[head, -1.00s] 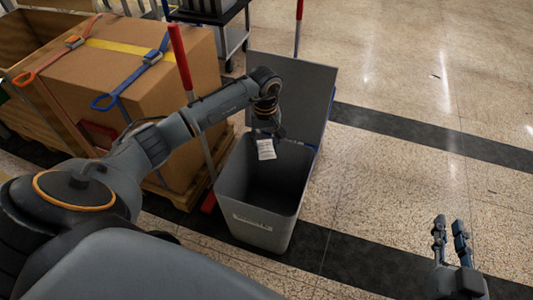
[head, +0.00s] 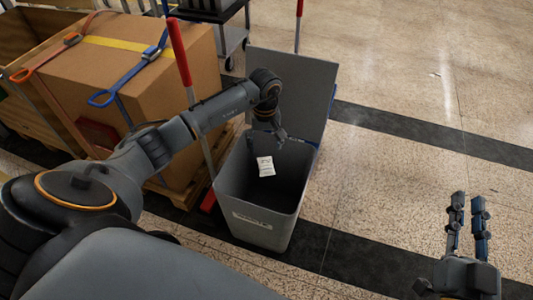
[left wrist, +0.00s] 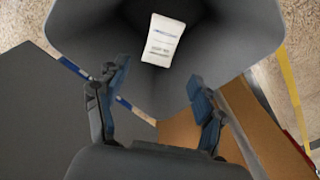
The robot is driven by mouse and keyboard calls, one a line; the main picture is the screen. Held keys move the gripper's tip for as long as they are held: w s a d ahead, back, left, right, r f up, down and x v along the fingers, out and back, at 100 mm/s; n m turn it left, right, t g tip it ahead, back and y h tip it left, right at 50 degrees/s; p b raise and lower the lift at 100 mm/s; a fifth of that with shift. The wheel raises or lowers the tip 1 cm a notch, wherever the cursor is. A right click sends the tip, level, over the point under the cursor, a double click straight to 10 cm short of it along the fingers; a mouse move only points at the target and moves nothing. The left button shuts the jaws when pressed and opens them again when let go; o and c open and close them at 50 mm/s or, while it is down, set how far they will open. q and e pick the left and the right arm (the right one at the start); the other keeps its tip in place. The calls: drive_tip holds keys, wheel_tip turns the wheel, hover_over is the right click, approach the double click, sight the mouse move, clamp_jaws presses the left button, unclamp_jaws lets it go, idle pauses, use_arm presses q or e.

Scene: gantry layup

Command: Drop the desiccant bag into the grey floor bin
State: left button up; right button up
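The desiccant bag (head: 265,166), a small white packet with printed lines, is inside the grey floor bin (head: 262,226), clear of the fingers. In the left wrist view the bag (left wrist: 163,40) shows within the bin's grey walls (left wrist: 235,35); whether it is falling or resting I cannot tell. My left gripper (head: 267,138) is over the bin's far side. Its fingers (left wrist: 155,90) are spread with nothing between them. My right gripper (head: 467,212) is open and empty, over the floor at the right.
The bin's lid (head: 300,85) stands open behind it. A strapped cardboard box (head: 150,75) on a wooden pallet stands left of the bin. A red-topped post (head: 179,52) rises between them. A wheeled cart (head: 228,35) is behind. The floor at right is clear.

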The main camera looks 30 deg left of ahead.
use_arm(q)
drive_tip(key=shift+r, duration=0.15)
wheel_tip(320, 180, up, 12)
idle(0.6)
idle(0.3)
